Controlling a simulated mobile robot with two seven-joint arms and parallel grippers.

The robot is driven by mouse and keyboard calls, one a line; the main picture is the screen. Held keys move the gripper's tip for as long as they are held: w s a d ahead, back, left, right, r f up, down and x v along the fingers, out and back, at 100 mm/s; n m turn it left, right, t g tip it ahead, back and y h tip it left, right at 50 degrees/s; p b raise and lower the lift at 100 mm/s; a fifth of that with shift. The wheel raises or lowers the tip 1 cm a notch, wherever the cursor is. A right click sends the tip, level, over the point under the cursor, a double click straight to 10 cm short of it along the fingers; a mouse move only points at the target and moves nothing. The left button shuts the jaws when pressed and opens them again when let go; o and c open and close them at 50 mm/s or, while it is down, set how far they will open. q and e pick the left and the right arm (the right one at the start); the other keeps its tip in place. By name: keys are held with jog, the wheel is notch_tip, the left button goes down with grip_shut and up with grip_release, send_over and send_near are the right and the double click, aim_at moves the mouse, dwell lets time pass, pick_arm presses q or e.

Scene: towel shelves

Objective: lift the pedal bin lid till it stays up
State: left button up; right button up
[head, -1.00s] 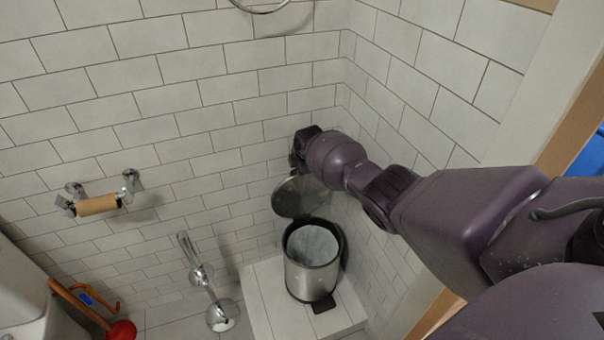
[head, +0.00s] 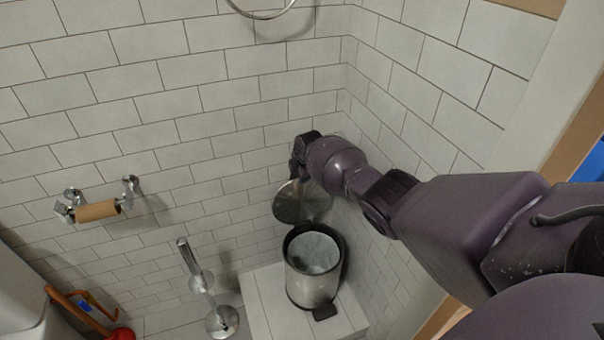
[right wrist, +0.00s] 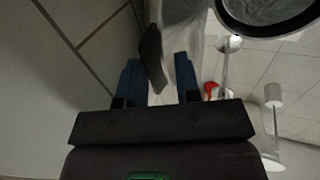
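The pedal bin (head: 312,282) is a brushed steel cylinder with a dark rim and a pale liner, standing in the corner. Its round grey lid (head: 293,206) is raised, steeply tilted up behind the opening towards the tiled wall. My right gripper (head: 296,172) is at the lid's upper edge, in front of its top. In the right wrist view the two blue fingers of my right gripper (right wrist: 158,82) are apart, with a dark piece and a pale blurred surface close between and beyond them. Whether they touch the lid is unclear. My left gripper is out of view.
The bin stands on a tiled step (head: 262,300) against the walls. A chrome brush stand (head: 196,268) is left of it. A paper roll holder (head: 98,210) is on the wall, and a red plunger (head: 121,334) is at lower left.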

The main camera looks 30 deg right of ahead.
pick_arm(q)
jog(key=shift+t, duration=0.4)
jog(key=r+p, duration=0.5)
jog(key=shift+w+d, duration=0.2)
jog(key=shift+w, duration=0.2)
pick_arm(e)
jog(key=v, duration=1)
jog(key=shift+s+r, duration=0.15)
jog(key=shift+r, duration=0.15)
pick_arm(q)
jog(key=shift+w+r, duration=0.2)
